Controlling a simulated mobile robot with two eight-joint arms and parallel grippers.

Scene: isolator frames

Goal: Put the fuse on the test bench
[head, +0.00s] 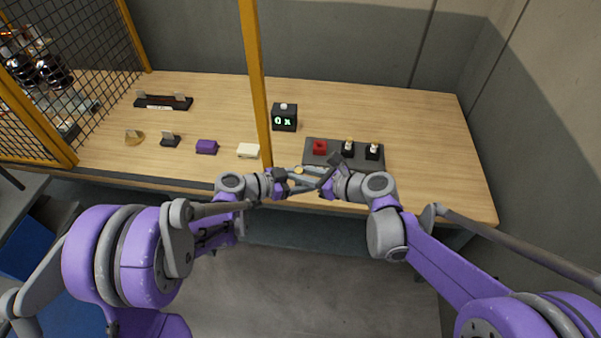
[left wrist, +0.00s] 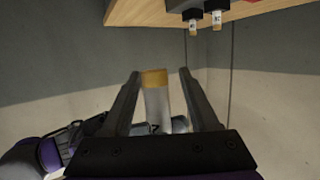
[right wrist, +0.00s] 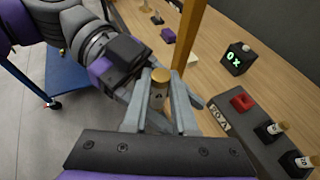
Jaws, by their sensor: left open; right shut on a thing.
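The fuse (right wrist: 158,90), a pale cylinder with a gold cap, stands between the fingers of my right gripper (right wrist: 160,108), which is shut on it. In the left wrist view the fuse (left wrist: 156,98) lies between the spread fingers of my left gripper (left wrist: 160,85), with a gap on each side. In the head view my left gripper (head: 305,182) and right gripper (head: 322,172) meet near the table's front edge, and the fuse's gold cap (head: 299,170) shows there. A dark grey panel (head: 334,162) holds a red socket (head: 319,147) and two upright fuses in black holders (head: 348,149).
A black box with a green readout (head: 284,118) stands behind the panel. A yellow post (head: 256,80) rises left of it. A purple block (head: 206,147), a cream block (head: 248,151) and small stands occupy the table's left. The table's right is clear.

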